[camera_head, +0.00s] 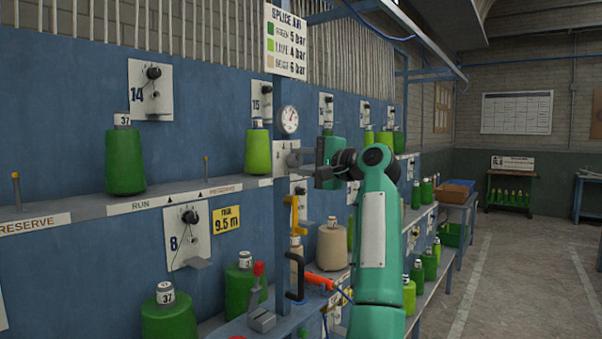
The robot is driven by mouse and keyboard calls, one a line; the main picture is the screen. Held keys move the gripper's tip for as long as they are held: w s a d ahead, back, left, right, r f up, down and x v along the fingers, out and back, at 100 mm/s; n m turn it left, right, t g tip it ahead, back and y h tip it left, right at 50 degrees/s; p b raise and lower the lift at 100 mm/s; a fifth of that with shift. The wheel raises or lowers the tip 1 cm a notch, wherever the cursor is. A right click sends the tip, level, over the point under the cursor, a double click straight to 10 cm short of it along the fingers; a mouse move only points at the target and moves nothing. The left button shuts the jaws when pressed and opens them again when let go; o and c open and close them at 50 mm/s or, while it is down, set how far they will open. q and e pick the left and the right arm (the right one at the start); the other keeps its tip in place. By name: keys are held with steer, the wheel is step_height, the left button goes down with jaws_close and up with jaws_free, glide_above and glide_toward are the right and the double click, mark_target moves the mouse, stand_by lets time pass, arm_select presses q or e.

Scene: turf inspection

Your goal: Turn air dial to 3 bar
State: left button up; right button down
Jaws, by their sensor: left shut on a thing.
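A round white pressure gauge (288,119) is on the blue post below the splice air sign. Its needle is too small to read. Just under it is a pale plate (281,160) where the air dial sits; the dial is mostly hidden by my fingers. My left gripper (301,159), on a green arm, reaches in from the right with its grey fingers shut on the dial at the plate. My right gripper is not in view.
The splice air sign (286,42) lists green 5, lime 4 and beige 6 bar. A lime cone (258,152) stands close left of the post. An orange-handled tool (319,281) hangs below. A concrete aisle (525,270) is clear at right.

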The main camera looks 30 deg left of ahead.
arm_select(q)
steer(key=n+b, duration=0.1)
steer(key=n, duration=0.1)
steer(key=shift+f+n, duration=0.15)
steer(key=shift+n, duration=0.15)
steer(key=shift+n+b, duration=0.4)
steer(key=shift+n, duration=1.1)
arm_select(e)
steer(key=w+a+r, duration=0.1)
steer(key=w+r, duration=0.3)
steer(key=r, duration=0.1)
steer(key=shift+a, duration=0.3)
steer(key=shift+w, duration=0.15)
arm_select(q)
steer(key=o, duration=1)
steer(key=shift+c, duration=0.2)
steer(key=shift+d, duration=0.15)
steer(key=shift+d, duration=0.3)
steer(key=s+d+b, duration=0.1)
steer(key=d, duration=1.2)
steer(key=shift+b, duration=0.3)
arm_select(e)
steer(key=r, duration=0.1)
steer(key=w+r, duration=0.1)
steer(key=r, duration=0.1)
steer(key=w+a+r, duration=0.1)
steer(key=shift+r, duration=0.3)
